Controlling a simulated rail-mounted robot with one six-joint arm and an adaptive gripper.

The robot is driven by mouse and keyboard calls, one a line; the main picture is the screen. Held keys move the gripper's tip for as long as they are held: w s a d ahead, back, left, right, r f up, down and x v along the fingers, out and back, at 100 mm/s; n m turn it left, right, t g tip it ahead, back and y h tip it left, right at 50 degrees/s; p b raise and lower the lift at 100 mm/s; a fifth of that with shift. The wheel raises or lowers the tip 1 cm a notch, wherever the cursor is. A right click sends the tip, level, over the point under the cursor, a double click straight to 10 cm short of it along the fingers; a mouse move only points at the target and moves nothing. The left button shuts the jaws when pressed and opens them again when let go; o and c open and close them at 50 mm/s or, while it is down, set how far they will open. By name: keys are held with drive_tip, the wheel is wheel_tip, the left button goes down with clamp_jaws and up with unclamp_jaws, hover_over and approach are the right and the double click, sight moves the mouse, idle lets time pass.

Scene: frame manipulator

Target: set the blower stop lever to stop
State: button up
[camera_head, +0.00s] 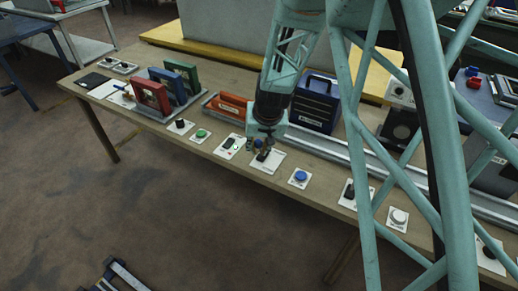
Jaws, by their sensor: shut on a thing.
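My gripper (260,148) points down over the front of the wooden workbench, at a white plate (274,163) with a dark lever (262,157) on it. It is shut on this lever. The fingers and wrist cover much of the lever, so its exact position is hard to see. Any lettering on the plate is too small to read, so I cannot confirm that this is the blower stop lever.
A blue button (300,176) is to the right. Behind stand a metal rail (325,150), an orange box (229,107) and a blue case (316,103).

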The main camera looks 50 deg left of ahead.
drive_tip(key=shift+s+f, duration=0.1)
drive_tip(key=shift+s, duration=0.1)
drive_tip(key=o, duration=1.1)
drive_tip(key=shift+s+a, duration=0.2)
drive_tip(key=shift+c, duration=0.2)
drive_tip(key=shift+w, duration=0.2)
drive_tip(key=shift+d+r, duration=0.15)
drive_tip(key=shift+r, duration=0.05)
drive_tip(key=shift+d+r, duration=0.2)
drive_tip(key=shift+r, duration=0.5)
drive_tip(key=v, duration=1)
drive_tip(key=shift+r, duration=0.1)
